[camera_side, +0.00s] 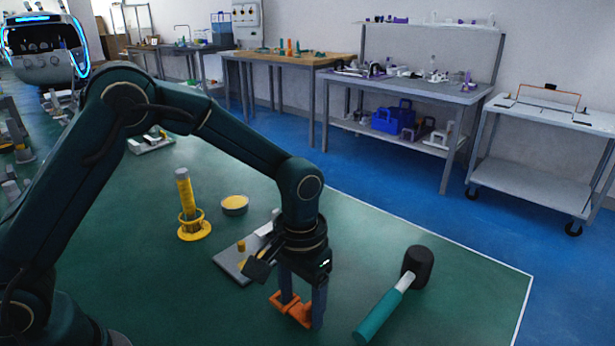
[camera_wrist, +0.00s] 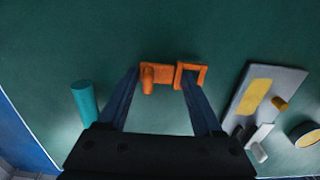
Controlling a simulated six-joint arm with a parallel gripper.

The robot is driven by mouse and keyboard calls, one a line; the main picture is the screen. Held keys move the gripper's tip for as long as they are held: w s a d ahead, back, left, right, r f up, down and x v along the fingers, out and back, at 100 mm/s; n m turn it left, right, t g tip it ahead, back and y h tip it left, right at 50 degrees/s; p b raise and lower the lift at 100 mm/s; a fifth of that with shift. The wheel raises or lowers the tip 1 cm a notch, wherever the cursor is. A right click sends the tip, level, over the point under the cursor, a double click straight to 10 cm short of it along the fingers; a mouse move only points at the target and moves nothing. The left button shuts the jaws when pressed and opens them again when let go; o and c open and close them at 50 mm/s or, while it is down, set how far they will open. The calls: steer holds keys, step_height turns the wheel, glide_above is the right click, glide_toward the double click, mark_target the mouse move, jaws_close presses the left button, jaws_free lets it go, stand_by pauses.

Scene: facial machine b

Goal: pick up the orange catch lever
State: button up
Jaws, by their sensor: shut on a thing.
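The orange catch lever (camera_side: 292,307) is at the tips of my gripper (camera_side: 301,298) in the side view, low over the green table. In the wrist view the lever (camera_wrist: 160,76) shows a peg on its left and an open square loop on its right. My gripper (camera_wrist: 167,88) is shut on the lever, with one dark finger at each side of it. In the side view the fingers hide part of the lever. I cannot tell whether the lever touches the table.
A mallet (camera_side: 378,313) with a teal handle lies to the right of my gripper. A grey plate (camera_side: 232,262) with a yellow peg is just left and behind. A yellow post stand (camera_side: 188,205) and a round yellow-topped tin (camera_side: 235,204) stand farther left. The table's far right is clear.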

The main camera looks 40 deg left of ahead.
steer(key=r, duration=0.3)
steer(key=shift+a, duration=0.2)
steer(key=s+a+r, duration=0.1)
steer(key=a+r, duration=0.5)
steer(key=a, duration=0.5)
steer(key=shift+s+r, duration=0.3)
steer(key=shift+s, duration=0.05)
steer(key=shift+a, duration=0.1)
steer(key=w+a+f, duration=0.1)
steer(key=w+a, duration=0.3)
steer(key=shift+w+f, duration=0.15)
steer(key=shift+w, duration=0.2)
steer(key=shift+f, duration=0.2)
